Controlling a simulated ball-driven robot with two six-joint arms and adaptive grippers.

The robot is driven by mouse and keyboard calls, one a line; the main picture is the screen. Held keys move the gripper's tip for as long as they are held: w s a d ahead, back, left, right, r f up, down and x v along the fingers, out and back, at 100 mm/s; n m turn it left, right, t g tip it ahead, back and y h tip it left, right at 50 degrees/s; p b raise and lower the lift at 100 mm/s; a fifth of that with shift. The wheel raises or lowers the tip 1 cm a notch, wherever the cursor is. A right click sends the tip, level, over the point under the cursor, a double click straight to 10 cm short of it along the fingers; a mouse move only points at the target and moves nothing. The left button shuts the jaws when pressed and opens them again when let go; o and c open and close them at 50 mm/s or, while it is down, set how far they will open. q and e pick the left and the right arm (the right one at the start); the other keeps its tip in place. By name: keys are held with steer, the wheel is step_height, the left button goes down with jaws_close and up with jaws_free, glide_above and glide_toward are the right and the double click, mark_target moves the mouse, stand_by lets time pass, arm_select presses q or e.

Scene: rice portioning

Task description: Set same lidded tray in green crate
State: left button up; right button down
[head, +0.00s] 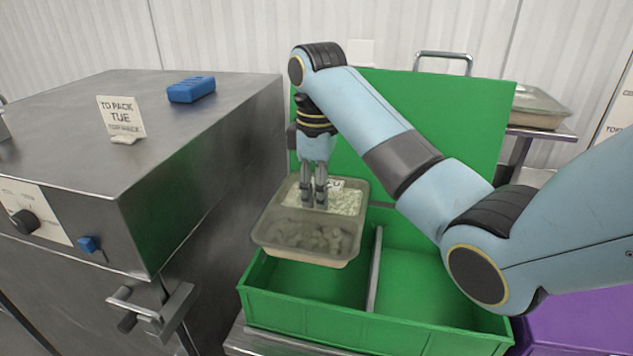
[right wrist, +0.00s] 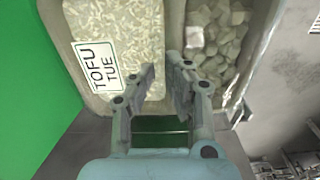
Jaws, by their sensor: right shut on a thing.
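The lidded tray (head: 262,233) has a clear lid, with rice in one compartment and pale cubes in the other. Its label reads "TOFU TUE" in the right wrist view (right wrist: 95,76). My right gripper (head: 314,200) points down and is shut on the tray near its middle; the exact grip spot is hard to see. In the right wrist view the fingers (right wrist: 160,85) stand between the rice and cube sides. The tray hangs over the left compartment of the green crate (head: 345,325), overlapping its back and left edges in the picture. My left gripper is out of view.
A divider (head: 375,270) splits the crate, and its green lid (head: 450,120) stands up behind. The visible crate floor looks empty. A steel cabinet (head: 200,170) stands close on the left, with a sign (head: 121,117) and blue block (head: 191,89). A purple crate (head: 580,320) is at right.

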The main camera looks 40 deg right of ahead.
steer(key=shift+s+f, duration=0.1)
steer(key=shift+f, duration=0.35)
step_height(320, 180, down, 6)
steer(key=shift+f, duration=0.15)
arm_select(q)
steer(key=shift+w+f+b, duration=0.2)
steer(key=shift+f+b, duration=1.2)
arm_select(e)
steer(key=shift+f, duration=3.55)
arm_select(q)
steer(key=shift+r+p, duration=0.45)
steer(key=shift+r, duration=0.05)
arm_select(e)
steer(key=shift+r, duration=0.1)
arm_select(q)
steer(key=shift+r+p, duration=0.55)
steer(key=shift+p, duration=0.05)
arm_select(e)
steer(key=shift+f, duration=0.65)
steer(key=c, duration=0.8)
jaws_free()
